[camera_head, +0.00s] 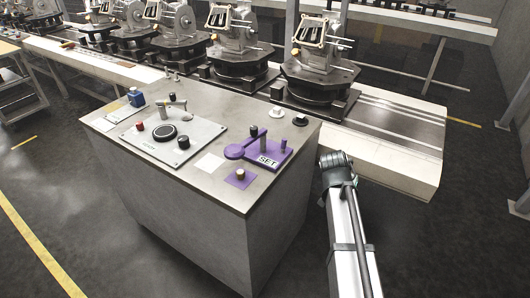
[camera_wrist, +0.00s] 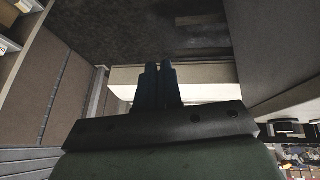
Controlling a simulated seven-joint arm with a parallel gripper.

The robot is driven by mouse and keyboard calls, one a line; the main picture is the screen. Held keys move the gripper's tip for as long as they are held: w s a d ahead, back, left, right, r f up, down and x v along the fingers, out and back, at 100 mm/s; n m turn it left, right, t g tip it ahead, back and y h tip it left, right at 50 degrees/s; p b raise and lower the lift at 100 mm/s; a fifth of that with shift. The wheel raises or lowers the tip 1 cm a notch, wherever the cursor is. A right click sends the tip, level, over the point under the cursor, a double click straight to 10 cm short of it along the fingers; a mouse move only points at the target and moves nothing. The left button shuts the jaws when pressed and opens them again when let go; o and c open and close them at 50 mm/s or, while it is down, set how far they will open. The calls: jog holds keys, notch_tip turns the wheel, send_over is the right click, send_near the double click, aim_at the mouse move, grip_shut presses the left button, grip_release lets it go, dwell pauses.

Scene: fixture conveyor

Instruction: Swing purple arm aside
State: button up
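The purple arm (camera_head: 243,148) lies on the console top, with a rounded end at its left. Its right end meets a purple plate (camera_head: 279,157) with a white "SET" label, a grey upright post and a dark purple peg. A separate purple square (camera_head: 239,178) with a brass-coloured knob sits in front, apart from the arm. In the wrist view, the two dark fingers of my gripper (camera_wrist: 160,70) are side by side, shut with nothing visible between them. The purple arm does not show there. My gripper cannot be made out in the head view; my arm link stands right of the console.
The grey console (camera_head: 218,215) also bears a light panel (camera_head: 187,146) with a black dial, a red button and a lever, plus a blue block (camera_head: 136,97). A conveyor (camera_head: 400,150) with several machine fixtures runs behind. Floor left of the console is clear.

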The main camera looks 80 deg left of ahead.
jog(key=shift+m+g+h, duration=0.3)
jog(key=shift+m, duration=0.1)
jog(key=w+d+f, duration=0.2)
jog(key=w+f, duration=0.1)
jog(key=shift+d+f, duration=0.1)
jog(key=shift+d, duration=0.2)
grip_shut()
jog(key=m+g+y, duration=1)
jog(key=m+g, duration=0.7)
jog(key=g, duration=0.1)
send_near(249, 147)
jog(key=x, duration=0.6)
jog(key=shift+s+a, duration=0.2)
jog(key=shift+a, duration=0.15)
jog(key=shift+s+m+t+y, duration=0.2)
jog(key=shift+m+t+y, duration=0.1)
jog(key=shift+t, duration=0.1)
